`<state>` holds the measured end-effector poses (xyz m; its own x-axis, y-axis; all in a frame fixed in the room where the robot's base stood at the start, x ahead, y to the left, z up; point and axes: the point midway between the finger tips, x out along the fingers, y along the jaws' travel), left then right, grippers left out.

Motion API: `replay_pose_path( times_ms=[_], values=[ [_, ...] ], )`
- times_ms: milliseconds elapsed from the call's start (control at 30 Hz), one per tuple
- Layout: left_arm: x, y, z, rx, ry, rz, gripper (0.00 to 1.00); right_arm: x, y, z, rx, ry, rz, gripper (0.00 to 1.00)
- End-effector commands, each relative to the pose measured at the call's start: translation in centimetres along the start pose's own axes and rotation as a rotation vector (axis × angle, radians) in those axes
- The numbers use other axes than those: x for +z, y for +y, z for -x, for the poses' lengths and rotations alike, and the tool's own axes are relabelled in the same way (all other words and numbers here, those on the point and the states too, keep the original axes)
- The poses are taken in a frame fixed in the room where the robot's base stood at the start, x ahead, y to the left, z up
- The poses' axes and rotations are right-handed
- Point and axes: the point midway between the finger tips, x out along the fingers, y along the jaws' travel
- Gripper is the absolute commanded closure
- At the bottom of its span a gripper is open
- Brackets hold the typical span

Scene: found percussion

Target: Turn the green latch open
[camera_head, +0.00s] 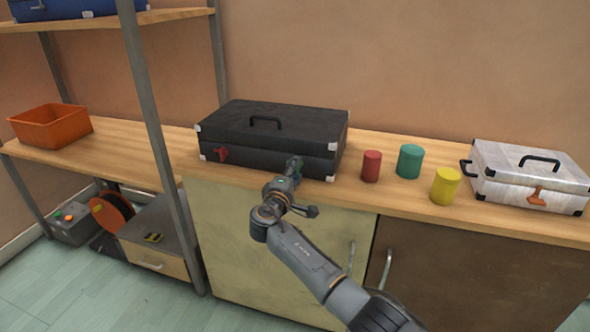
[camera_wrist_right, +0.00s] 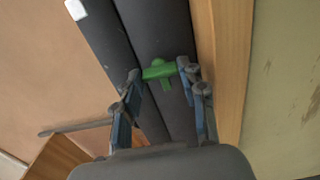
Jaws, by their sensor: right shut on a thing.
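A closed black case (camera_head: 235,122) with pale corner caps lies on the wooden counter, and its dark side fills the middle of the right wrist view (camera_wrist_right: 150,25). The green latch (camera_wrist_right: 164,69) is a small T-shaped piece on the case's front, near the seam. My right gripper (camera_head: 294,166) reaches the right part of the case's front and mostly hides the latch in the head view. My left gripper is out of view.
A red latch (camera_head: 222,154) is on the case's front left. Red (camera_head: 371,166), teal (camera_head: 410,161) and yellow (camera_head: 445,185) cylinders stand to the right, before a silver case (camera_head: 515,165). A shelf post (camera_head: 150,110) stands left of the black case.

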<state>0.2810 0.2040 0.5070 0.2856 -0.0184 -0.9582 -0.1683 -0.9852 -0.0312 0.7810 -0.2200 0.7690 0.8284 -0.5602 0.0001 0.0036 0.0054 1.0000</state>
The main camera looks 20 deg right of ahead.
Motion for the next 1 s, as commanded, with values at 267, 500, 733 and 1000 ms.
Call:
replay_pose_path(
  times_ms=[267,500,733,1000],
  values=[
    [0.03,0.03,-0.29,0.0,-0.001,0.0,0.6,-0.04,-0.16,0.05,-0.002,0.001,0.012,0.9],
    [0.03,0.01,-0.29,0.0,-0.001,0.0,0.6,-0.04,-0.16,0.05,-0.002,0.001,0.012,0.45],
    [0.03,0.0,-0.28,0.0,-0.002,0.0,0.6,-0.02,-0.19,0.05,-0.003,0.001,0.01,0.36],
    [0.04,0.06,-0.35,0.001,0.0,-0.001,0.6,-0.01,-0.32,0.05,-0.004,0.001,0.005,0.36]
  ],
)
